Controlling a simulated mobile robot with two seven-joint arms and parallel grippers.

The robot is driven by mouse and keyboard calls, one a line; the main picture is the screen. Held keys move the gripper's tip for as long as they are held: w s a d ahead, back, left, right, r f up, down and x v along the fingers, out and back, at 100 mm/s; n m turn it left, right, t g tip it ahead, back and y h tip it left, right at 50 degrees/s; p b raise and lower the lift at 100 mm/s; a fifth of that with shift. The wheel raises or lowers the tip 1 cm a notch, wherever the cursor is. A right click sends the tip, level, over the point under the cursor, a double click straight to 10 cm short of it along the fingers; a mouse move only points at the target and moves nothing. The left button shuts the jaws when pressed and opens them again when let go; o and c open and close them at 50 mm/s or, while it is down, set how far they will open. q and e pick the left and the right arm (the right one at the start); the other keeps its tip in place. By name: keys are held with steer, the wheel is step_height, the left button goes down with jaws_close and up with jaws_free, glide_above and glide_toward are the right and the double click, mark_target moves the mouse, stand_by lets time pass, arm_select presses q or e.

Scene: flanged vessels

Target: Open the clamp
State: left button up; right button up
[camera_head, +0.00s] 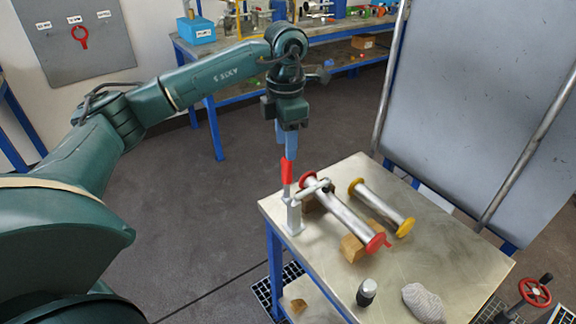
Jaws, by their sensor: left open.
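The clamp (294,216) is a grey metal toggle clamp mounted near the left edge of the metal table (440,262). Its red handle (288,171) stands upright, and its arm reaches right over a silver vessel with red flanges (348,215). My left gripper (287,153) points down with its blue fingers right at the top of the red handle. It is open; whether the fingers touch the handle I cannot tell. My right gripper is not in view.
A grey panel (482,100) stands behind right. A workbench (345,27) is farther back.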

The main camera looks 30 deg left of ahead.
mark_target(286, 169)
arm_select(q)
step_height(286, 169, down, 8)
steer(key=shift+f+p, duration=0.1)
steer(key=shift+p, duration=0.55)
steer(key=shift+c, duration=0.2)
jaws_close()
